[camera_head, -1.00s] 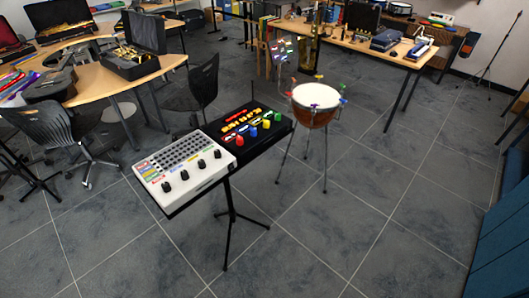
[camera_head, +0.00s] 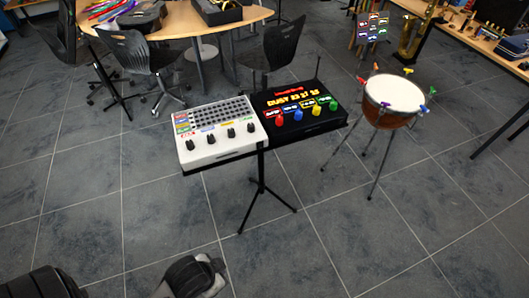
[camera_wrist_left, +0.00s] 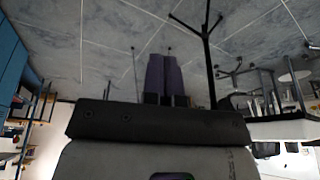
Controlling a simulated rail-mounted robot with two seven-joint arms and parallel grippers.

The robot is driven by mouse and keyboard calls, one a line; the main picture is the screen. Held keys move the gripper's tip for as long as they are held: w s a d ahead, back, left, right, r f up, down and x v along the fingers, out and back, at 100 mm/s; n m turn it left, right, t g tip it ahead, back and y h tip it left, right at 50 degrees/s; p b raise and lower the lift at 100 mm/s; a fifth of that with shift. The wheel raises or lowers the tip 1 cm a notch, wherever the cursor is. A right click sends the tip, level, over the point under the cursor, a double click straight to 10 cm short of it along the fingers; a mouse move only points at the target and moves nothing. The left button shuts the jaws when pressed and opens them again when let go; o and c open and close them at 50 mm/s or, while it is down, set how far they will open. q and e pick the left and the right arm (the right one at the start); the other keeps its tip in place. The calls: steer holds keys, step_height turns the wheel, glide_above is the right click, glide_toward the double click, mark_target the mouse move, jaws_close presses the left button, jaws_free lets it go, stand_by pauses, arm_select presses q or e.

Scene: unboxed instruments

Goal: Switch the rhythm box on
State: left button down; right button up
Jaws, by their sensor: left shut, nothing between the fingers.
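A white box (camera_head: 220,133) with a grid of dark pads, coloured labels and a row of black knobs lies on a black stand. Right beside it is a black box (camera_head: 300,106) with lit yellow lettering, coloured panels and red, blue, yellow and green knobs. I cannot tell from any label which one is the rhythm box, and no switch is clear. My left gripper (camera_wrist_left: 164,60) shows in the left wrist view, fingers together and empty, over the floor. Both boxes are out of that view. My right gripper is not seen.
The stand (camera_head: 262,185) has spread legs; it also shows in the wrist view (camera_wrist_left: 206,45). A kettledrum (camera_head: 393,95) with coloured handles stands to the right. Black chairs (camera_head: 137,55) and a wooden table (camera_head: 185,20) are behind. The floor in front is clear.

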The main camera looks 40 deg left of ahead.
arm_select(q)
steer(key=w+d+r+n+t+h, duration=0.2)
steer(key=w+d+r+t, duration=0.15)
steer(key=w, duration=0.45)
steer(key=w+d+r+n+t+h, duration=0.2)
steer(key=w+t, duration=0.3)
steer(key=w, duration=0.3)
steer(key=w+d+r+n+t+h, duration=0.25)
steer(key=w+t, duration=0.25)
steer(key=w, duration=0.3)
steer(key=w+a+r+n+t+y, duration=0.4)
steer(key=w+a+n+y, duration=0.15)
steer(key=n+y, duration=0.55)
steer(key=w+a+f+n+g+y+p, duration=0.1)
steer(key=a+f+n+g+y, duration=0.4)
steer(key=n+g+y, duration=0.5)
steer(key=shift+w+f+n+g, duration=0.2)
steer(key=shift+f+n+g, duration=0.9)
steer(key=shift+n, duration=1.15)
steer(key=shift+r, duration=0.15)
